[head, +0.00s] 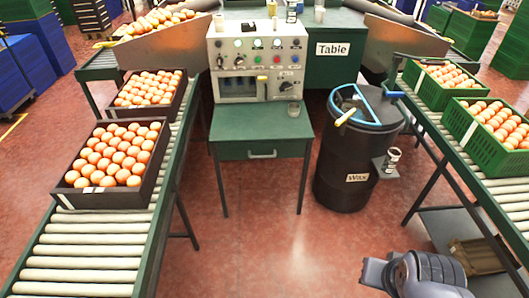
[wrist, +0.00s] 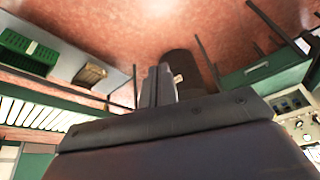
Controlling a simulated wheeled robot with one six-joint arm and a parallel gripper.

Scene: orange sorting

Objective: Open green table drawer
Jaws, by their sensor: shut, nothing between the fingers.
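The green table (head: 258,125) stands in the middle of the head view, below a grey control panel. Its drawer front (head: 235,152) looks closed and flush, with a thin metal handle (head: 262,154). In the wrist view, turned over, the green table (wrist: 262,72) is at the right with its handle (wrist: 257,67) small. My gripper (wrist: 158,82) points up in the wrist view with its fingers together, empty. It is well apart from the drawer. In the head view, part of my arm shows at the lower right; the fingers cannot be made out there.
A black wax barrel (head: 350,165) stands right of the table; it is partly behind my gripper in the wrist view (wrist: 181,65). Roller conveyors with dark crates (head: 75,198) and green crates (head: 465,137) flank both sides. A cardboard box (head: 478,258) lies lower right. Floor before the table is clear.

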